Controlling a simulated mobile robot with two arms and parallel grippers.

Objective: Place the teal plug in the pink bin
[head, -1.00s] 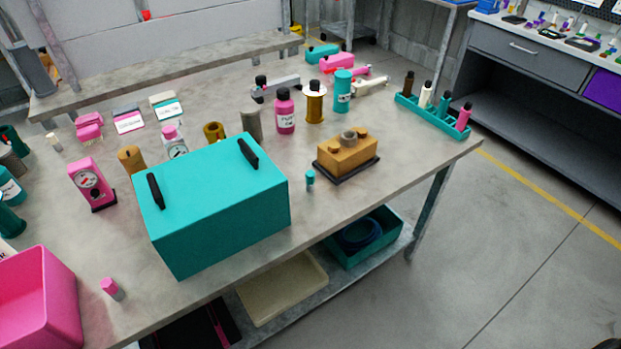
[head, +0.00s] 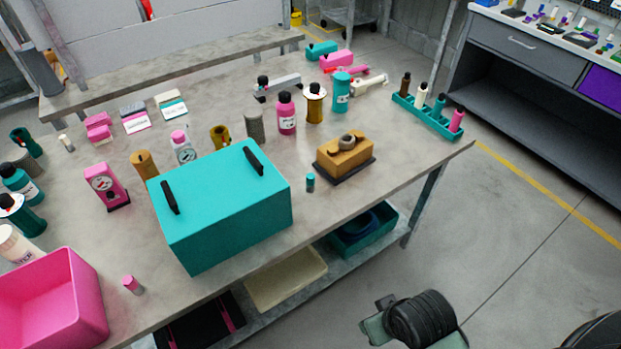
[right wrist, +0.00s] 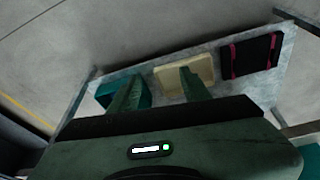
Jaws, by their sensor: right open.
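The teal plug (head: 310,182), a small upright cylinder with a darker top, stands on the grey table between the large teal box and the tan block. The pink bin (head: 88,285) is open-topped and stands at the table's near left corner; its visible inside looks empty. My right arm shows at the bottom right of the head view, off the table's front edge and well apart from the plug. In the right wrist view my right gripper (right wrist: 158,90) has its two green fingers apart with nothing between them. My left gripper is not in view.
The large teal box (head: 235,225) with black handles stands between the plug and the bin. The tan block (head: 343,160) on a dark base is right of the plug. A pink plug (head: 132,285) stands near the bin. Bottles stand behind. The lower shelf holds trays (head: 285,278).

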